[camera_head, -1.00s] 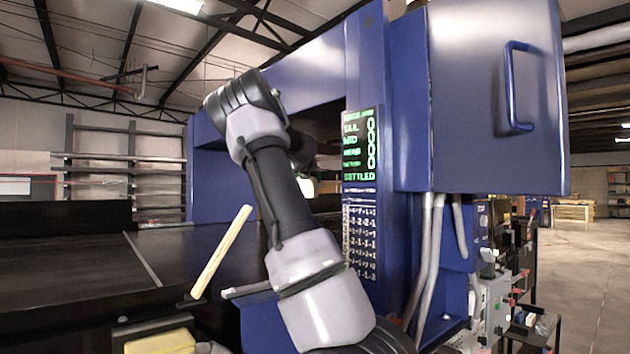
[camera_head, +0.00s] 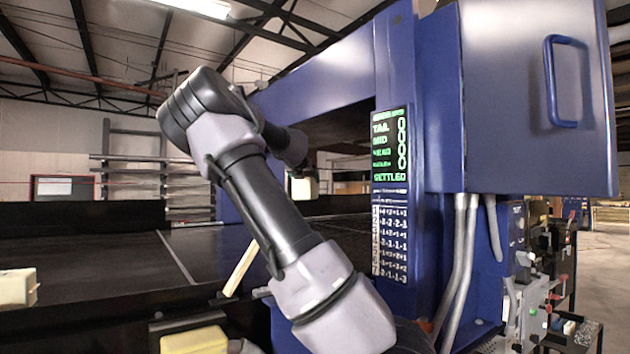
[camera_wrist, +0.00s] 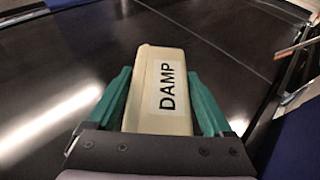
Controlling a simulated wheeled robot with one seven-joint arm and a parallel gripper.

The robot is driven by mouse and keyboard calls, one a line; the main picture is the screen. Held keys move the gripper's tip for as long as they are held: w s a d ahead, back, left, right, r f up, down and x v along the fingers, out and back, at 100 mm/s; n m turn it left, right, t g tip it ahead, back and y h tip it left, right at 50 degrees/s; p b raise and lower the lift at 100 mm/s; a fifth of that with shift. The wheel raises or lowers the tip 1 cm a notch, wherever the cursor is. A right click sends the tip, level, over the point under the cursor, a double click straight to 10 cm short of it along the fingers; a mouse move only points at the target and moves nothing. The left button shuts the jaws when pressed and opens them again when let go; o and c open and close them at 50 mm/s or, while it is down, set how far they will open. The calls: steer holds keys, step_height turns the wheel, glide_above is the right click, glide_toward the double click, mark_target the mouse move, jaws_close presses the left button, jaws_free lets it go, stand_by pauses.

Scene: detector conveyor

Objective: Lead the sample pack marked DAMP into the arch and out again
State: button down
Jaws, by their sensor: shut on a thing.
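The cream sample pack marked DAMP (camera_wrist: 157,85) sits between the green fingers of my gripper (camera_wrist: 158,76) in the wrist view. My gripper is shut on it, with the label facing the camera, above the dark belt. In the head view a small pale block (camera_head: 304,188), apparently this pack, shows beyond my arm at the arch opening. My gripper is mostly hidden there behind my arm. The blue arch (camera_head: 330,52) spans the black conveyor belt (camera_head: 120,255). Its display (camera_head: 390,145) shows green lines including TAIL, MID and SETTLED, with zeros beside them.
A blue cabinet with a handle (camera_head: 549,80) juts out from the arch's right. A number chart (camera_head: 389,243) hangs under the display. A pale stick (camera_head: 241,268) leans near the belt's front edge. Cream blocks lie at far left (camera_head: 17,287) and front (camera_head: 194,341).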

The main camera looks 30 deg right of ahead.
steer(key=s+a, duration=0.1)
steer(key=a, duration=1.9)
steer(key=shift+s, duration=0.3)
steer(key=shift+r, duration=0.1)
